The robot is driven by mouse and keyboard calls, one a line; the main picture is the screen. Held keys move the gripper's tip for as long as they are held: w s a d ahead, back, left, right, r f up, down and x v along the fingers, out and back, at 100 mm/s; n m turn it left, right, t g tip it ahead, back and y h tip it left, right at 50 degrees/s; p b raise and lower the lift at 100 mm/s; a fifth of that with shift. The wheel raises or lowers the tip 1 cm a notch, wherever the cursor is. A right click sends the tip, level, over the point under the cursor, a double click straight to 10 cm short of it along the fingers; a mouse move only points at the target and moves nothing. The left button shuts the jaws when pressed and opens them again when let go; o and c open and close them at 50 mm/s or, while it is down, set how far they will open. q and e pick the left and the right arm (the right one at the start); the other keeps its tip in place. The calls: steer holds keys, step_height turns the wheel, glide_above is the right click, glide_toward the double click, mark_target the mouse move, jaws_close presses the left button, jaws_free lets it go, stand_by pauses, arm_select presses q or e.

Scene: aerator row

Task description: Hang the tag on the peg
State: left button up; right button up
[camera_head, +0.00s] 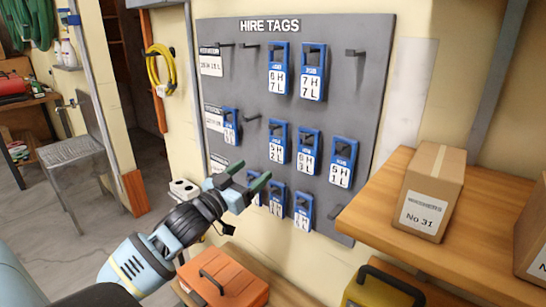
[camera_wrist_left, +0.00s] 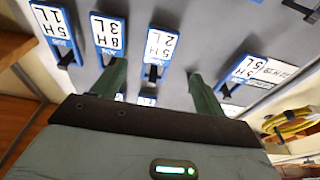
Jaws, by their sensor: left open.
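Several blue-framed tags with white number labels hang on a grey board (camera_head: 330,125) headed HIRE TAGS. In the top row are two, including the rightmost tag (camera_head: 313,72). The middle row holds a 5H 2L tag (camera_head: 278,142) and a 5H 1L tag (camera_head: 344,162); more hang in the lower row, such as this tag (camera_head: 303,210). Bare pegs show at top right (camera_head: 355,53) and in the middle row (camera_head: 252,118). My left gripper (camera_head: 250,175) is open and empty before the lower part of the board. In the left wrist view, the 5H 2L tag (camera_wrist_left: 158,48) appears between its fingers.
A wooden shelf (camera_head: 480,225) with a cardboard box (camera_head: 430,190) juts out at the right. An orange case (camera_head: 225,280) and a yellow case (camera_head: 380,290) stand below the board.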

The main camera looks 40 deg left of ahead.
mark_target(276, 145)
arm_select(q)
steer(key=b+x, duration=0.1)
steer(key=x, duration=0.4)
steer(key=shift+w, duration=0.2)
steer(key=x, duration=0.2)
steer(key=shift+w+r, duration=0.2)
steer(key=shift+w, duration=0.05)
steer(key=shift+x, duration=1.2)
steer(key=shift+w+d, duration=0.1)
steer(key=shift+w, duration=0.1)
arm_select(e)
steer(key=shift+s+a+f, duration=0.15)
steer(key=shift+s+f, duration=0.25)
steer(key=shift+f, duration=0.3)
steer(key=shift+s+f, duration=0.1)
arm_select(q)
steer(key=c, duration=0.9)
steer(key=shift+r, duration=0.1)
steer(key=shift+r+p, duration=0.55)
steer(key=shift+r, duration=0.2)
arm_select(e)
steer(key=shift+w+r, duration=0.7)
steer(key=shift+r, duration=0.25)
